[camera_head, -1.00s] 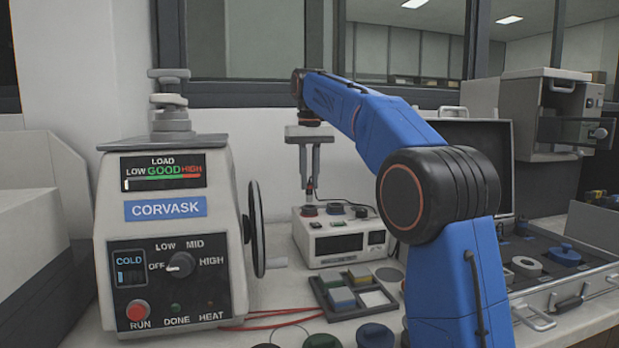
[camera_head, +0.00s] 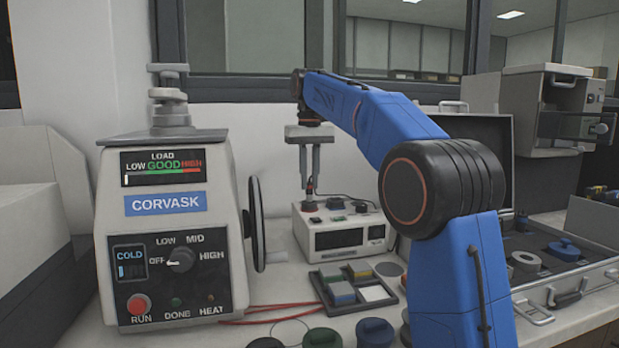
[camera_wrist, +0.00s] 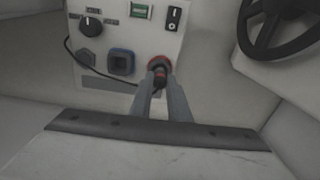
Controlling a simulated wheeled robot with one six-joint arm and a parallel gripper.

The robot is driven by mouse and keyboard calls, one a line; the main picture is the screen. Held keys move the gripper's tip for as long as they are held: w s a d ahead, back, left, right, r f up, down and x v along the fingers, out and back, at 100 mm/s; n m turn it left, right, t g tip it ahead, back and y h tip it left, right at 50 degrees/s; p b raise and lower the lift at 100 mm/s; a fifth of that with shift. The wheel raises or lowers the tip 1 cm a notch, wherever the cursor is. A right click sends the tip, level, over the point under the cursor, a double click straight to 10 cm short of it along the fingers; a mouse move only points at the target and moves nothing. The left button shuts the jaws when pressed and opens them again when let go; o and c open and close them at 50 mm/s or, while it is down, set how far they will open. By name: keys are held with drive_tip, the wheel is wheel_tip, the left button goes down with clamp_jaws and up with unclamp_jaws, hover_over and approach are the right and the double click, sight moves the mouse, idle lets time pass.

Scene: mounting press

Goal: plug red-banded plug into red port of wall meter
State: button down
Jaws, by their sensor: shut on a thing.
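The wall meter is a white box (camera_head: 354,240) with a dark display, standing on the bench behind the tray in the head view. Its top panel, with a knob, switches and a blue port (camera_wrist: 121,62), fills the top of the wrist view (camera_wrist: 105,9). My gripper (camera_head: 310,185) points down over the meter's left side, shut on the red-banded plug (camera_head: 310,189). In the wrist view, the plug (camera_wrist: 160,79) is between the fingertips and overlaps the red port (camera_wrist: 159,63). I cannot tell whether its tip is inside the port.
The Corvask press (camera_head: 165,225) with its handwheel (camera_head: 257,225) stands left of my arm. A sample tray (camera_head: 355,287) lies in front of the meter. A dark cable (camera_wrist: 69,48) curves over the panel. An open case (camera_head: 560,275) is at right.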

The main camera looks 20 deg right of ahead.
drive_tip(key=shift+f, duration=1.15)
idle(0.4)
drive_tip(key=c, duration=1)
unclamp_jaws()
drive_tip(key=shift+r, duration=3.75)
